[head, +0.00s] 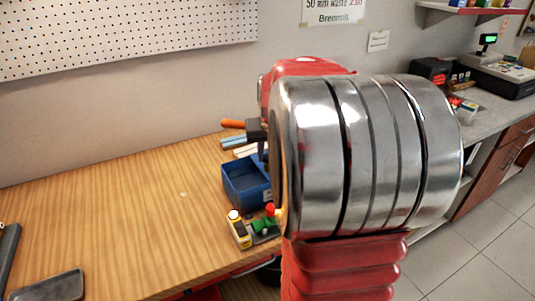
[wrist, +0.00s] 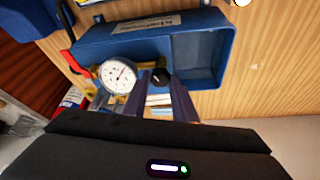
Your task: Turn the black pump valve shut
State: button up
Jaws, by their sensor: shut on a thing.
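The black pump valve (wrist: 160,77) is a small round knob beside a white dial gauge (wrist: 117,76) on the blue test pump (wrist: 130,45) in the wrist view. My gripper (wrist: 160,88) reaches the knob with its two fingers on either side of it and is shut on it. The fingers hide the knob's lower part, and I cannot tell how far it is turned. In the head view the blue pump (head: 247,183) stands on the wooden bench, partly behind my arm. The knob and my fingertips are hidden there.
The wooden bench (head: 120,215) has free room left of the pump. A dark tray (head: 45,287) lies at the near left.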

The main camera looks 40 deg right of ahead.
jog(key=shift+w+a+m+g+h, duration=0.15)
jog(key=shift+m+g+h, duration=0.2)
jog(key=shift+m, duration=1.05)
jog(key=shift+w+a+m+g+h, duration=0.2)
jog(key=shift+m+g, duration=0.25)
jog(key=shift+m, duration=0.95)
jog(key=shift+s, duration=0.15)
jog(key=o, duration=1)
jog(key=shift+d, duration=0.1)
jog(key=shift+o, duration=0.2)
jog(key=shift+r, duration=0.1)
jog(key=v, duration=1.3)
jog(key=shift+a+r, duration=0.15)
jog(key=shift+a, duration=0.15)
